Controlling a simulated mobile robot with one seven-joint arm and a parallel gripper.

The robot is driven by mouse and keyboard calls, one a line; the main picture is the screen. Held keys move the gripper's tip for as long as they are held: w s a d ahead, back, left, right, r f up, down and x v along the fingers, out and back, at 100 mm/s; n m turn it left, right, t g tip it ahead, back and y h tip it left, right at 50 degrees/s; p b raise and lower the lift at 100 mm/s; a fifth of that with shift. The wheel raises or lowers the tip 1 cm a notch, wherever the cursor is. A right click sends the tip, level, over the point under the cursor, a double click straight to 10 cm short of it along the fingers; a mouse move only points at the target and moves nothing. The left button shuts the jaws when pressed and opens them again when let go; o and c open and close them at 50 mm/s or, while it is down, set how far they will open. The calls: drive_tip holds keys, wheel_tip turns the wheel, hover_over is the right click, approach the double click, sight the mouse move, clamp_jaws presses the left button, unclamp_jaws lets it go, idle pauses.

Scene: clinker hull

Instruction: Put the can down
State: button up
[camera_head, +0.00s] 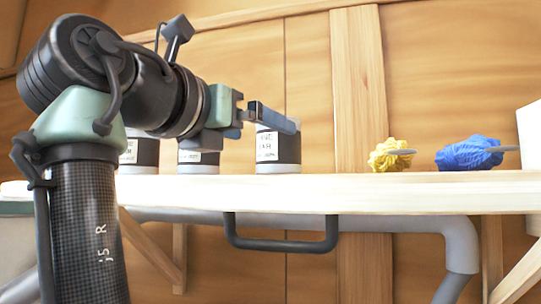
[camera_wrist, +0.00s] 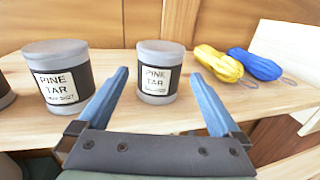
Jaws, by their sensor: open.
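A grey can with a dark band and a white "PINE TAR" label (camera_head: 278,150) stands upright on the pale wooden shelf (camera_head: 330,195). In the wrist view this can (camera_wrist: 158,88) appears centred between the fingertips, with visible space on both sides. My gripper (camera_head: 276,117) is open, its blue fingers at the height of the can's upper part in the head view. In the wrist view my gripper (camera_wrist: 157,76) holds nothing, and its fingers spread apart. Whether the tips reach past the can's near side is hard to tell.
Another pine tar can (camera_wrist: 58,80) stands to the left, with a further can (camera_head: 138,152) partly cut off. To the right lie a yellow yarn bundle (camera_head: 390,156) and a blue one (camera_head: 468,155). A white box (camera_wrist: 290,58) stands at far right. A black handle (camera_head: 280,246) hangs under the shelf's edge.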

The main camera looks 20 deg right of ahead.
drive_tip(key=shift+b+v, duration=0.8)
drive_tip(key=shift+v, duration=1.45)
